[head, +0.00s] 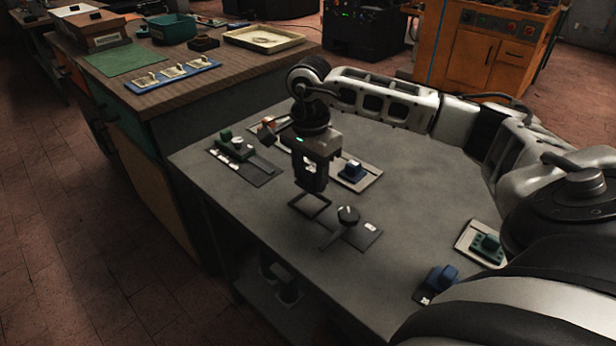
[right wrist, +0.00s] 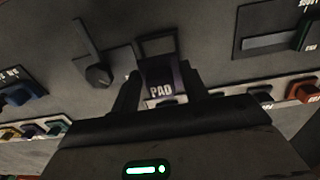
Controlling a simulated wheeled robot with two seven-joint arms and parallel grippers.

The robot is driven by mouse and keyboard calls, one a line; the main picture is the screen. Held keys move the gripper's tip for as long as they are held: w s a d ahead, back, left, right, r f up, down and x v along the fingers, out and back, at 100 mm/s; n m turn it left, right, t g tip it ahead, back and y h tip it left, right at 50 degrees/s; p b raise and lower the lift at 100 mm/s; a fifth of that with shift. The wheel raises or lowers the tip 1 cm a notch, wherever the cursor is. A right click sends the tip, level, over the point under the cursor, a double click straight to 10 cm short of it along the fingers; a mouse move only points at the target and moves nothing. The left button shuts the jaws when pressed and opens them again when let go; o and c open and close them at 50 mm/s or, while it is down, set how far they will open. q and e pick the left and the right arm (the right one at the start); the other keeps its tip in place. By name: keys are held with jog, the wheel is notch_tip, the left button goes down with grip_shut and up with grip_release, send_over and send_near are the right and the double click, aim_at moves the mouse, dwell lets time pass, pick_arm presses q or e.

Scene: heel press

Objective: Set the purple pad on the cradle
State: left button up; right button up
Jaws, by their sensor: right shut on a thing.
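My right gripper (head: 312,183) hangs over the grey table, pointing down. In the right wrist view its fingers (right wrist: 160,88) are shut on a dark purple pad (right wrist: 160,75) lettered "PAD". The pad is mostly hidden by the fingers in the head view. A thin black square frame, which looks like the cradle (head: 311,206), lies on the table just below the gripper; it also shows in the right wrist view (right wrist: 157,43) just beyond the pad. The pad appears above the table; its exact gap to the frame cannot be told. My left gripper is not in view.
A black knob (head: 348,215) on a dark plate stands close to the frame. A green block (head: 487,244) is at the right. The front-left tabletop is clear.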

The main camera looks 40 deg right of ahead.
aim_at(310, 186)
jog(key=shift+f+b, duration=1.15)
jog(key=shift+f, duration=0.6)
jog(key=shift+f+b, duration=0.5)
jog(key=shift+f, duration=0.15)
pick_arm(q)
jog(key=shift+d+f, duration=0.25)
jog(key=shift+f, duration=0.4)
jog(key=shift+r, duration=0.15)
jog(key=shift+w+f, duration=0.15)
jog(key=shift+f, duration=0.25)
pick_arm(e)
jog(key=shift+f, duration=0.3)
jog(key=o, duration=1.1)
jog(key=shift+c, duration=0.2)
